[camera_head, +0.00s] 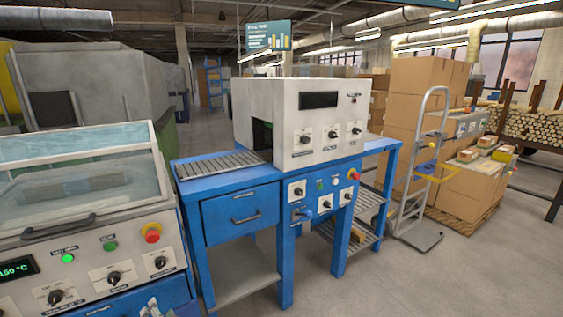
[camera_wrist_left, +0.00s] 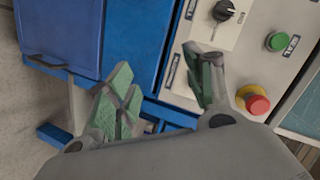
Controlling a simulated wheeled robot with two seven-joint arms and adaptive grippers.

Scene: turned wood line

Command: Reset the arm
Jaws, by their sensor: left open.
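My left gripper (camera_head: 152,308) shows only as a small grey part at the bottom edge of the head view, in front of the heat sealer's panel. In the left wrist view the same gripper (camera_wrist_left: 163,92) has its two green-padded fingers spread apart with nothing between them. Behind the fingers are a blue cabinet (camera_wrist_left: 138,45) and a pale control panel (camera_wrist_left: 240,60) with a black knob, a green button and a red stop button (camera_wrist_left: 257,104). My right gripper is in neither view.
A machine with a clear lid (camera_head: 75,165) and a "150 °C" display stands close at the left. A blue bench (camera_head: 240,218) carries a roller strip and a white tunnel machine (camera_head: 290,120). A hand truck (camera_head: 425,165) and stacked cartons (camera_head: 415,90) stand right. The floor at the lower right is clear.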

